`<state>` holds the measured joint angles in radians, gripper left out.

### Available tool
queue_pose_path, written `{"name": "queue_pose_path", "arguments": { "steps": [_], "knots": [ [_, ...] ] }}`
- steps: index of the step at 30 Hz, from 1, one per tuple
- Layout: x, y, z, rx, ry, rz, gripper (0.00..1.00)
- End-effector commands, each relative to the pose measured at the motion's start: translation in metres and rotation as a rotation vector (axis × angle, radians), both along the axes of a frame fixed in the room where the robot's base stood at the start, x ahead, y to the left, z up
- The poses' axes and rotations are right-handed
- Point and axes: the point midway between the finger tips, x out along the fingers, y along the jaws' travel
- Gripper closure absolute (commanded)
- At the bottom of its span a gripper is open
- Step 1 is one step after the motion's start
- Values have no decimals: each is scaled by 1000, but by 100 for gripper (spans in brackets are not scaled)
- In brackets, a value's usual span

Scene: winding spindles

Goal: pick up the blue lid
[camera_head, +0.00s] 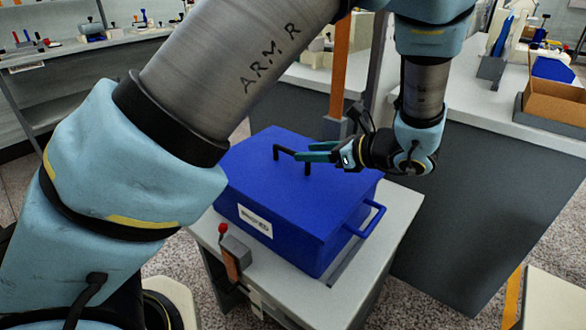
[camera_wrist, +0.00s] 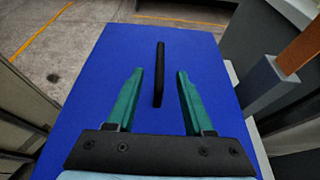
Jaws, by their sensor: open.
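The blue lid (camera_head: 262,163) covers a blue box (camera_head: 318,246) with a white label, on a small grey stand. A black bar handle (camera_head: 281,151) stands up from the lid's top. In the wrist view the lid (camera_wrist: 202,55) fills the middle, with the handle (camera_wrist: 160,72) running away from me. My gripper (camera_head: 306,154) is over the lid at the handle. In the wrist view its two green fingers (camera_wrist: 158,85) are apart, one on each side of the handle, with blue showing between. I cannot tell how far above the lid the fingertips are.
The stand's grey top (camera_head: 392,228) shows around the box. A red-knobbed lever (camera_head: 231,248) is at its front left. An orange post (camera_head: 340,68) rises behind the box. A counter with a cardboard box (camera_head: 556,102) is at the right. Shelves (camera_head: 70,50) are at the back left.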

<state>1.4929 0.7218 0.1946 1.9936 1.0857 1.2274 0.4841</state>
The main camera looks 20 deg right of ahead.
Motion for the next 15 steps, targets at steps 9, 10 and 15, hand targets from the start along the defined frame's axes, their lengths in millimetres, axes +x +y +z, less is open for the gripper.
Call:
{"name": "queue_pose_path", "arguments": {
  "steps": [9,10,15],
  "knots": [
    [18,11,-9,-1,2,3,48],
    [21,12,-10,0,1,4,48],
    [42,23,-21,0,1,5,48]
  ]
}}
